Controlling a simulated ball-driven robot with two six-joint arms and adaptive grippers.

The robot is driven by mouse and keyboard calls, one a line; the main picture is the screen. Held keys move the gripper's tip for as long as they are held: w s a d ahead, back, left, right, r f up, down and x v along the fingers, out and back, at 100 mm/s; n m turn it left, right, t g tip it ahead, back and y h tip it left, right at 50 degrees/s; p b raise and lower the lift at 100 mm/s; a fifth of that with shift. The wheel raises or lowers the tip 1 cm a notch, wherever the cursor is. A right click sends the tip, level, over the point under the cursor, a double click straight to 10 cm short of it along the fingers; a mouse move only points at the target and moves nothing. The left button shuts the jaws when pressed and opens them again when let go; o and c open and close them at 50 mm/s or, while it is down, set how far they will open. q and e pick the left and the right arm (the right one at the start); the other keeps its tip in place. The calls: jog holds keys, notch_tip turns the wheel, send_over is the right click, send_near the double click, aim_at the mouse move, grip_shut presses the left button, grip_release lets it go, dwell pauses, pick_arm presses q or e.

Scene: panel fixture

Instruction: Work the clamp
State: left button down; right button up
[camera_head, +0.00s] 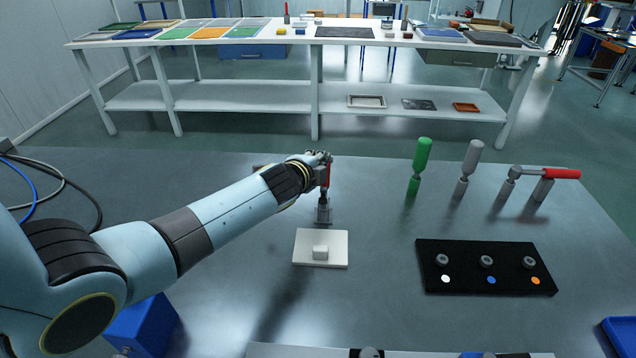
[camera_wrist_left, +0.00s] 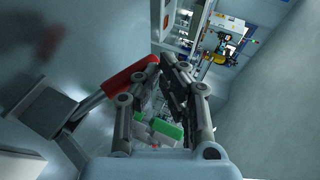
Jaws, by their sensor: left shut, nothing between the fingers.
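The clamp (camera_head: 323,212) stands on the grey table just behind a white plate (camera_head: 307,260) with a small white block (camera_head: 320,252) on it. Its red handle (camera_head: 327,177) points up, partly hidden by my left gripper (camera_head: 322,157). In the left wrist view the red handle (camera_wrist_left: 131,75) lies along the outer side of one finger of my left gripper (camera_wrist_left: 165,62). The fingers are shut with nothing between them. I cannot tell whether the finger touches the handle. My right gripper is not in view.
To the right stand a green-handled post (camera_head: 423,155), a grey-handled post (camera_head: 472,160) and a lever with a red grip (camera_head: 562,174). A black panel (camera_head: 460,282) with three knobs lies in front of them. A blue tray (camera_head: 620,335) is at the right edge.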

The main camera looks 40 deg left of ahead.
pick_arm(q)
jog(key=shift+w+a+f, duration=0.1)
jog(key=shift+w+f, duration=0.05)
jog(key=shift+f, duration=0.05)
dwell(0.6)
jog(key=s+a+r+p, duration=0.1)
jog(key=s+r+p, duration=0.5)
jog(key=r, duration=0.6)
jog(key=p, duration=0.2)
jog(key=shift+a+r+p, duration=0.15)
jog(key=shift+r+p, duration=0.05)
jog(key=shift+p, duration=0.2)
